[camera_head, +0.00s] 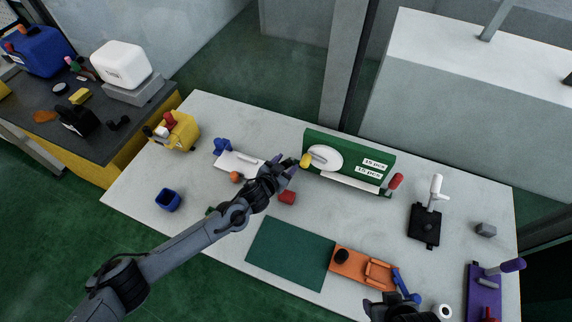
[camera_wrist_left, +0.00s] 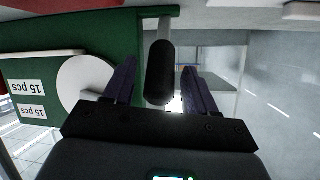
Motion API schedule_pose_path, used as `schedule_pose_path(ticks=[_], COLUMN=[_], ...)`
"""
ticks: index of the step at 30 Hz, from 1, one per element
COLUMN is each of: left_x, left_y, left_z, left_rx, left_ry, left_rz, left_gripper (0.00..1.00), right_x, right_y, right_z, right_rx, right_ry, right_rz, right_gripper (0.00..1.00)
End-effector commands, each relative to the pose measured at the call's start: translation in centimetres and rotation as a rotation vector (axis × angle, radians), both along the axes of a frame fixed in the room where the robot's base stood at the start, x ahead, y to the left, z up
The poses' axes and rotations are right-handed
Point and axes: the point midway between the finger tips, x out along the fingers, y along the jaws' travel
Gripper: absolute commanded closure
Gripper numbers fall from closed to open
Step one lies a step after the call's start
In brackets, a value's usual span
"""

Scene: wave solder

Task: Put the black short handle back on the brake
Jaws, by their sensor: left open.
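The brake is a green machine (camera_head: 350,147) at the back of the table, with a white disc and "15 pcs" labels. It also fills the left of the left wrist view (camera_wrist_left: 105,28). There, a short black handle (camera_wrist_left: 159,72) sits at the end of a grey stem rising from a green bar at the brake's end. My left gripper (camera_head: 287,163) is open at the brake's left end, its fingers on either side of the black handle, with gaps visible. In the head view the gripper hides this handle. My right gripper (camera_head: 390,304) is partly cut off at the bottom edge.
A red handle (camera_head: 396,181) stands at the brake's right end, and a yellow part (camera_head: 305,160) at its left. A green mat (camera_head: 290,253) lies in front, beside an orange fixture (camera_head: 362,265). A red block (camera_head: 287,197) lies near my left gripper. A black stand (camera_head: 424,226) is at right.

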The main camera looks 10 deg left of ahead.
Motion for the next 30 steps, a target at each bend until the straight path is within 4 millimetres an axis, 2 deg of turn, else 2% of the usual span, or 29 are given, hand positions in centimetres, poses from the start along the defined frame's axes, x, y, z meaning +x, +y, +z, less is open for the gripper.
schedule_pose_path(ticks=[12, 23, 30], left_x=[0.47, 0.45, 0.54], left_y=[-0.26, -0.24, -0.26], left_z=[-0.18, -0.18, 0.04], left_rx=[0.001, 0.001, 0.001], left_ry=[0.000, 0.000, 0.006], left_rz=[-0.001, -0.001, 0.000], left_gripper=[0.44, 0.99, 1.00], right_x=[0.05, 0.06, 0.07], right_y=[-0.28, -0.20, -0.07], right_z=[-0.11, -0.09, 0.21], right_rx=[-0.011, -0.009, -0.002], right_ry=[-0.002, -0.002, -0.002], right_rz=[0.007, 0.005, 0.001], right_gripper=[0.44, 0.44, 0.44])
